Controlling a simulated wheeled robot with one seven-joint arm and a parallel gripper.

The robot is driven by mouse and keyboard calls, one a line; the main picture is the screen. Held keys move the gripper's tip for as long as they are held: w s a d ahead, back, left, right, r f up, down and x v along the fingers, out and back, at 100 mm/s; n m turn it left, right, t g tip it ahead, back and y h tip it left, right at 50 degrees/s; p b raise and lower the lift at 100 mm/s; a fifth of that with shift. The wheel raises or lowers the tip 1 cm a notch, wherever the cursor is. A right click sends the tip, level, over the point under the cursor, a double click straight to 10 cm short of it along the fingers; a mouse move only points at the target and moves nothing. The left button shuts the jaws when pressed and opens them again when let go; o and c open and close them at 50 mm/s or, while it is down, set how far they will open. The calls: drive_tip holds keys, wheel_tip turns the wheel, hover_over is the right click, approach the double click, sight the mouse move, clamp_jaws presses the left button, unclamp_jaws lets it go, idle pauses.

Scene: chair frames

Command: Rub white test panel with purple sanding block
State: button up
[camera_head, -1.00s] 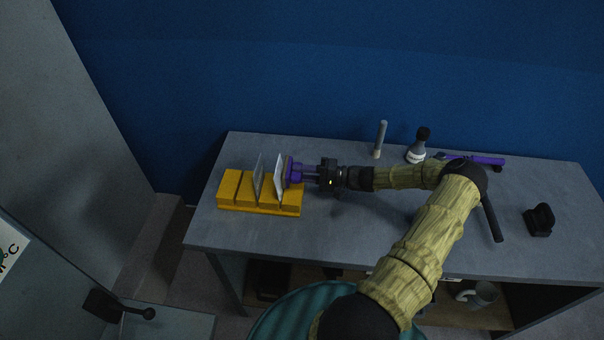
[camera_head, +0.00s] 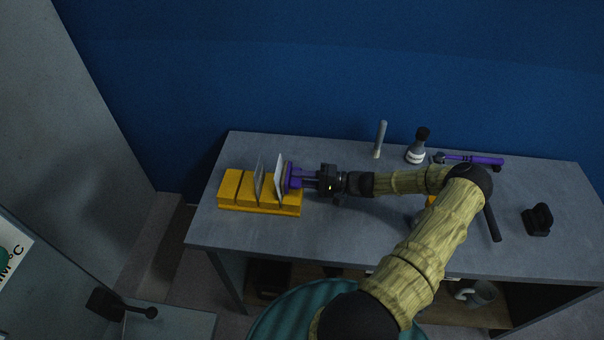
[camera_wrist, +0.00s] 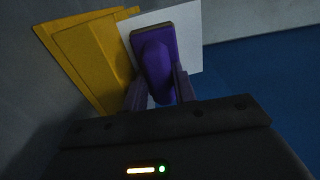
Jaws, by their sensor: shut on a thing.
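My gripper (camera_head: 308,180) is shut on the purple sanding block (camera_head: 293,177) above the right end of the yellow rack. The block also shows in the wrist view (camera_wrist: 157,62), its far face against or very close to the white test panel (camera_wrist: 188,38). In the head view the white panel (camera_head: 280,177) stands slightly tilted in the right slot of the yellow rack (camera_head: 229,190). A second, greyer panel (camera_head: 259,178) stands in a slot to its left. I cannot tell for certain whether block and panel touch.
A black item (camera_head: 538,220) sits at the right. The table (camera_head: 270,233) is clear in front of the rack. A mug (camera_head: 483,293) is on the shelf below.

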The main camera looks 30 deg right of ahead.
sight(288, 189)
drive_tip(key=shift+s+a, duration=0.15)
drive_tip(key=shift+s+a+p, duration=0.5)
drive_tip(key=shift+s+a, duration=0.1)
drive_tip(key=shift+s, duration=0.3)
drive_tip(key=shift+s+a+p, duration=0.6)
drive_tip(key=shift+s+a, duration=0.05)
drive_tip(key=shift+s, duration=0.3)
drive_tip(key=shift+w+r, duration=0.1)
idle(0.4)
drive_tip(key=shift+w+d+b, duration=0.65)
drive_tip(key=shift+w+d, duration=0.05)
drive_tip(key=shift+w, duration=0.2)
drive_tip(key=shift+w+d+b, duration=0.65)
drive_tip(key=shift+w+b, duration=0.1)
drive_tip(key=shift+w, duration=0.2)
